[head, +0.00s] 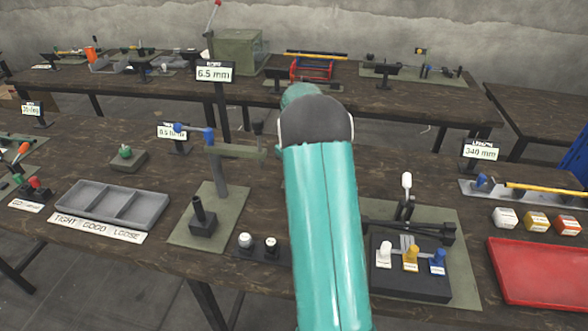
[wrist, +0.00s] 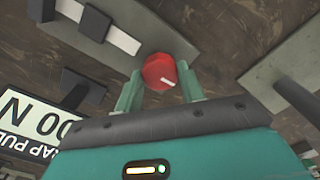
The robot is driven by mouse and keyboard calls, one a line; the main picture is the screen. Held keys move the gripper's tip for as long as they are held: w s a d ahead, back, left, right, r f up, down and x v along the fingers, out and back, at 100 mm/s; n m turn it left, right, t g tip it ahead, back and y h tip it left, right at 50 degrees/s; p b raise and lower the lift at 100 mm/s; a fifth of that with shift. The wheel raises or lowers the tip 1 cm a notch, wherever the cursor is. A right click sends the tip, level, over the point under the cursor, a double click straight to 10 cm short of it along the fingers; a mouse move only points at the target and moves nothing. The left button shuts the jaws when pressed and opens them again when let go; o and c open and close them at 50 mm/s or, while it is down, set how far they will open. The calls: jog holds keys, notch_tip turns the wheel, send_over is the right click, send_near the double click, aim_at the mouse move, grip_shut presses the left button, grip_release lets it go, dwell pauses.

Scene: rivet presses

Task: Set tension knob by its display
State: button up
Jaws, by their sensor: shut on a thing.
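A red round knob (wrist: 162,72) with a white index mark stands between the green fingers of my gripper (wrist: 160,88) in the wrist view. The fingers are shut on it, one on each side. A white display (wrist: 35,128) is cut off at the left edge of the wrist view. I make out "00", "N" and part of a label; the full reading is not clear. In the head view my teal arm hides the gripper and the knob.
In the wrist view a grey bar (wrist: 292,85) lies right of the knob. In the head view, a grey sorting tray (head: 110,203) is at left, a red tray (head: 545,270) at right. Displays reading 6.5 mm (head: 215,72) and 340 mm (head: 480,152) stand on the benches.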

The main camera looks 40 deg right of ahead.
jog(key=shift+m, duration=0.3)
jog(key=o, duration=1)
jog(key=shift+r, duration=0.1)
notch_tip(320, 180, up, 14)
jog(key=shift+f, duration=0.2)
dwell(0.4)
